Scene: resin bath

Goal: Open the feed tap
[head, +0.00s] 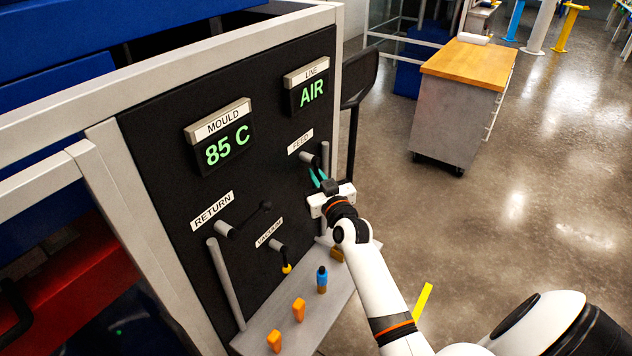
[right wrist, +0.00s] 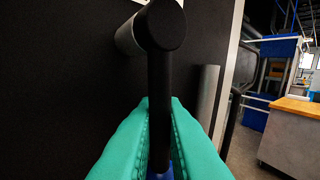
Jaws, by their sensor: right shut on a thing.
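The feed tap (head: 308,160) is on the black panel just below the FEED label (head: 300,141). In the right wrist view, its round hub (right wrist: 135,35) stands out from the panel, and a black lever (right wrist: 160,85) runs down from it to a blue end, mostly hidden by the fingers. My right gripper (head: 318,179) has teal fingers, which also fill the lower right wrist view (right wrist: 160,140). They are closed on the lever from both sides, below the hub. My left gripper is not in view.
The return tap (head: 226,230) and the yellow-tipped vacuum tap (head: 276,246) sit lower left on the panel. Displays read MOULD 85 C (head: 228,148) and LINE AIR (head: 311,92). A grey ledge (head: 265,325) below carries orange pieces and a blue-topped one. Floor at right is open before a wooden-topped cabinet (head: 470,62).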

